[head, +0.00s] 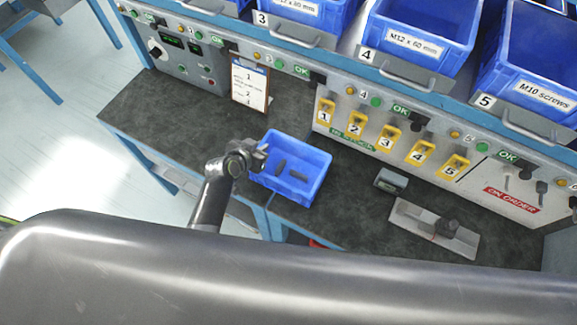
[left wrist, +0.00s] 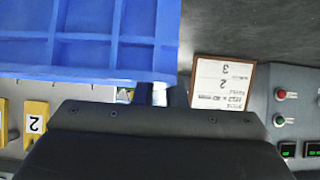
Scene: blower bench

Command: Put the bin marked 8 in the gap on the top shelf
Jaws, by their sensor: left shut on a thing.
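A blue bin (head: 313,178) with a few dark parts inside is over the dark bench top, left of centre in the head view. Its number cannot be read, so I cannot tell if it is the bin marked 8. My left gripper (head: 262,156) is shut on the bin's left rim. In the left wrist view the ribbed blue bin (left wrist: 85,35) fills the upper left, beside the left gripper (left wrist: 160,95). I cannot tell whether the bin touches the bench. The shelf bins in view are marked 3, 4 and 5; no gap shows. My right gripper is not in view.
Behind the bench top (head: 200,115) stands a panel with yellow numbered tags (head: 387,136) and a clipboard (head: 250,86). A small grey device (head: 391,180) and a metal plate with a dark knob (head: 420,222) lie to the right. Blue bins (head: 420,30) line the shelf.

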